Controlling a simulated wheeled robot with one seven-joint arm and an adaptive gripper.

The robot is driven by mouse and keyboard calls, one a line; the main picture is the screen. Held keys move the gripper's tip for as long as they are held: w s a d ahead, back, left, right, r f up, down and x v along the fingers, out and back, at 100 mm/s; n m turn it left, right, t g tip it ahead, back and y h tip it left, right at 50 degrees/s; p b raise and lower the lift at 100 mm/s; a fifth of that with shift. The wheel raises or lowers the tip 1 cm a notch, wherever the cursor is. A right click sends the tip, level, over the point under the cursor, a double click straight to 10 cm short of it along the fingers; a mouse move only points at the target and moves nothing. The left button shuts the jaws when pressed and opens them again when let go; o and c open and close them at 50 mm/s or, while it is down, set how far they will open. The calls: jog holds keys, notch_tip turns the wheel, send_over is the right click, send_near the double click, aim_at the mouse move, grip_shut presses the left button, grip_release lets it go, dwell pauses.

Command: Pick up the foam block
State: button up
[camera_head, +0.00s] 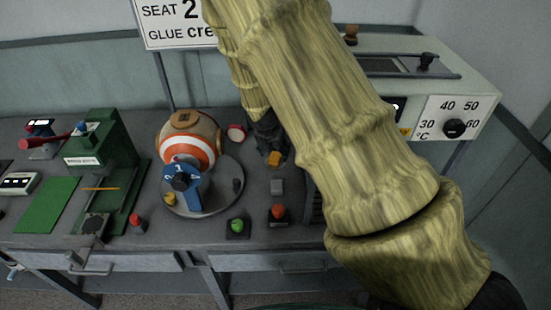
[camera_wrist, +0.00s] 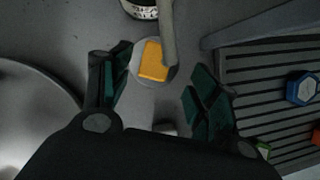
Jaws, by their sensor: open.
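My gripper (camera_wrist: 160,88) is open and empty, pointing down over the bench, with its two dark green-padded fingers apart. In the wrist view a small grey block (camera_wrist: 165,128) shows low between the fingers, partly hidden by the gripper body. In the head view the grey block (camera_head: 277,187) stands on the bench just in front of my gripper (camera_head: 270,148). An orange-yellow block (camera_wrist: 152,62) lies on a round pale dish ahead of the fingers; it also shows in the head view (camera_head: 274,158). The frames do not settle which block is foam.
A grey rod (camera_wrist: 168,35) reaches down beside the orange block. A slatted grey unit (camera_wrist: 265,90) is close on the right. A round plate (camera_head: 206,208) with a striped ball (camera_head: 187,140) stands left. Red (camera_head: 278,212) and green (camera_head: 237,225) buttons sit at the front.

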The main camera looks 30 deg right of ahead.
aim_at(275, 156)
jog(key=x, duration=0.1)
jog(key=p+x, duration=0.1)
jog(key=shift+w+f, duration=0.2)
jog(key=shift+w, duration=0.15)
jog(key=shift+x, duration=1)
jog(key=shift+c, duration=0.4)
jog(key=c, duration=0.8)
jog(key=shift+r, duration=0.1)
jog(key=shift+c, duration=0.2)
